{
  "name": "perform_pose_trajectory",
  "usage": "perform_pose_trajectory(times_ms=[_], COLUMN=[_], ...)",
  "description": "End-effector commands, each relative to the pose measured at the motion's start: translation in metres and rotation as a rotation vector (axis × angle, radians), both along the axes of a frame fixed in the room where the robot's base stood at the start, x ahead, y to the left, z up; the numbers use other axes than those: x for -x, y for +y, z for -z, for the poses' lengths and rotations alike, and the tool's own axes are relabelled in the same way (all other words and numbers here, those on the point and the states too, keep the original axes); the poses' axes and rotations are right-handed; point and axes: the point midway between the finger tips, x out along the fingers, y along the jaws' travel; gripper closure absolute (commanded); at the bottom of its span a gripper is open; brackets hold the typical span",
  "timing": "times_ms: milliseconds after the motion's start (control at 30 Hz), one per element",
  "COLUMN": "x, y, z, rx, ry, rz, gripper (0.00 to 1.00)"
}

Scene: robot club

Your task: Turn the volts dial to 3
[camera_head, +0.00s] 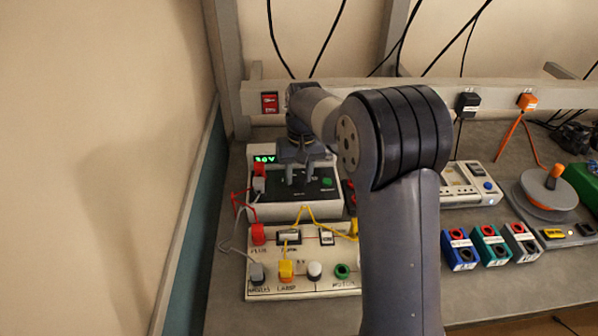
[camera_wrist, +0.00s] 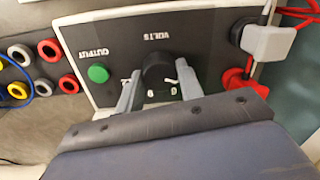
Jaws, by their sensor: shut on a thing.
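The power supply (camera_head: 262,211) is a white box with a black sloped panel at the left of the bench. Its green display (camera_head: 265,159) is small and seems to read 3.0V. In the wrist view, the black volts dial (camera_wrist: 158,75) sits under the VOLTS label. My gripper (camera_head: 302,180) is over the panel, with one finger on each side of the dial, shut on it. The fingers also show in the wrist view (camera_wrist: 158,84). Some white scale marks show below the dial, but its pointer and part of the scale are hidden.
A green OUTPUT button (camera_wrist: 98,73) is beside the dial. Red and white plugs (camera_wrist: 268,42) with leads stand at the panel's other side. A white lamp and motor board (camera_head: 315,285) lies in front. Colored blocks (camera_head: 491,245) and a reel (camera_head: 548,192) are at right.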

Motion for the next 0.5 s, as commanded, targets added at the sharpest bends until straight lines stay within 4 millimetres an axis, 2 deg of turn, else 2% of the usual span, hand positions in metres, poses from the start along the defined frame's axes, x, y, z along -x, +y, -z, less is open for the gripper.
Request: perform_pose_trajectory(times_ms=[367,400,500], x=[-0.0007,-0.0007,-0.0005], y=[0.0004,0.0004,0.0004], z=[-0.0005,-0.0005,-0.0004], rx=[-0.001,-0.001,-0.001], ry=[-0.003,-0.003,-0.002], rz=[-0.008,-0.008,-0.008], gripper=[0.88,0.64,0.56])
